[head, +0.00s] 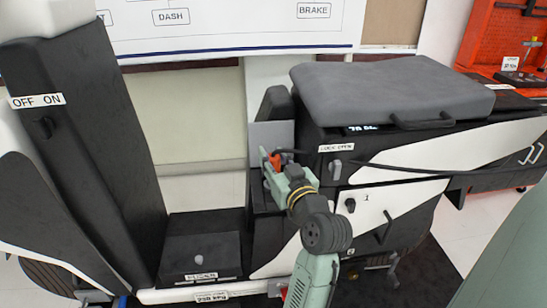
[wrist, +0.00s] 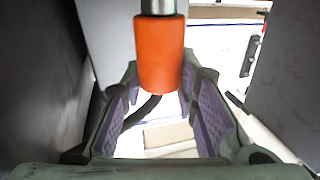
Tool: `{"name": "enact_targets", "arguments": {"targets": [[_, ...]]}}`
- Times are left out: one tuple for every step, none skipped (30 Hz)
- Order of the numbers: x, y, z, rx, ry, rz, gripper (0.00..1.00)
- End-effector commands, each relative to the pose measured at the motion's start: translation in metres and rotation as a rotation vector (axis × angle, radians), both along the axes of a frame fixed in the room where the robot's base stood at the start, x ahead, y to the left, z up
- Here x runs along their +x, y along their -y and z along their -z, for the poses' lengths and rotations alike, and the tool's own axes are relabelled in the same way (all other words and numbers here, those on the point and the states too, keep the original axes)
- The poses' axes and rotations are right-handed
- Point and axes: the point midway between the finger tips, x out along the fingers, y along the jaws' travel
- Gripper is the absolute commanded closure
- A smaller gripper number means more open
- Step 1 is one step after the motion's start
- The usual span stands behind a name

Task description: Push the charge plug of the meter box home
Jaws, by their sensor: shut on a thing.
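The orange charge plug (head: 275,160) is small in the head view, at the fingertips of my gripper (head: 272,168). In the wrist view the plug (wrist: 160,60) stands upright between the fingertips of my gripper (wrist: 163,85), which is shut on it. A grey metal end (wrist: 162,6) shows above the orange body and runs out of the frame. Whether it sits in a socket cannot be told. A dark cable (wrist: 143,110) hangs below the plug. The likely meter box (head: 365,146), black with a small display, stands right of my gripper.
A grey upright plate (head: 270,134) stands close behind the plug. A grey cushion (head: 390,88) with a handle lies on the black box. A latch (head: 336,168), a knob (head: 350,205) and a long dark cable (head: 400,170) are to the right. A low black box (head: 202,248) stands left.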

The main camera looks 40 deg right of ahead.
Motion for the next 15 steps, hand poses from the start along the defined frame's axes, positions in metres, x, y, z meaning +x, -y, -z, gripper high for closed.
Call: {"name": "enact_targets", "arguments": {"targets": [[0.0,0.0,0.002,0.0,0.001,0.0,1.0],[0.0,0.0,0.003,0.0,0.001,0.0,1.0],[0.0,0.0,0.004,0.0,0.001,0.0,1.0],[0.0,0.0,0.005,0.0,0.001,0.0,1.0],[0.0,0.0,0.006,0.0,0.001,0.0,1.0],[0.0,0.0,0.007,0.0,0.001,0.0,1.0],[0.0,0.0,0.007,0.0,0.001,0.0,1.0],[0.0,0.0,0.008,0.0,0.001,0.0,1.0],[0.0,0.0,0.009,0.0,0.001,0.0,1.0],[0.0,0.0,0.01,0.0,0.001,0.0,1.0],[0.0,0.0,0.011,0.0,0.0,0.0,1.0],[0.0,0.0,0.012,0.0,0.001,0.0,1.0],[0.0,0.0,0.012,0.0,0.001,0.0,1.0],[0.0,0.0,0.013,0.0,0.0,0.0,1.0],[0.0,0.0,0.014,0.0,0.0,0.0,1.0]]}}
